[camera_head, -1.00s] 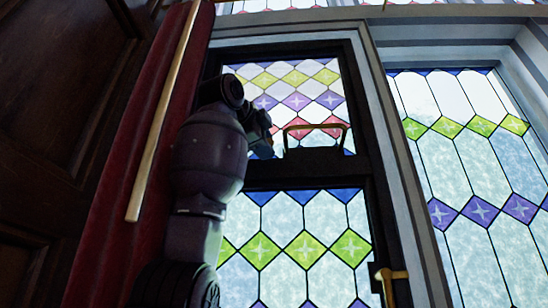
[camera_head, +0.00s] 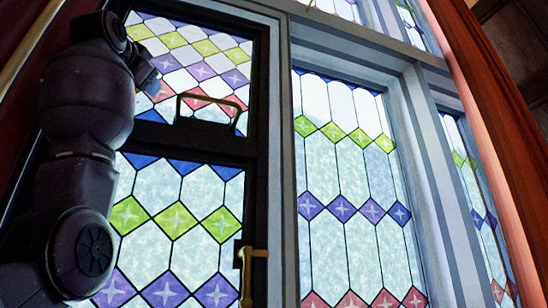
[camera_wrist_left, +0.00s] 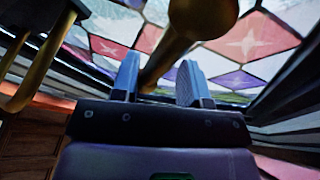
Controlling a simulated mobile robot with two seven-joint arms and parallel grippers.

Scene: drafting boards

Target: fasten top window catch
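The top window (camera_head: 196,62) is a dark-framed pane of white, yellow, purple and red leaded glass. A brass bar-shaped catch (camera_head: 210,99) sits on its lower rail. My left gripper (camera_head: 150,80) is at the pane's left side, left of the catch; its fingers are mostly hidden by my wrist. In the left wrist view my left gripper (camera_wrist_left: 158,75) has its two fingers apart. A thick brass rod with a rounded end (camera_wrist_left: 200,22) shows beyond and between the fingertips; I cannot tell if they touch it. My right gripper is not in view.
A lower leaded window (camera_head: 180,215) has a brass handle (camera_head: 250,265) at its right frame. Another brass bar (camera_wrist_left: 22,75) shows at the left of the wrist view. A taller fixed window (camera_head: 345,180) and an orange curtain (camera_head: 490,110) stand to the right.

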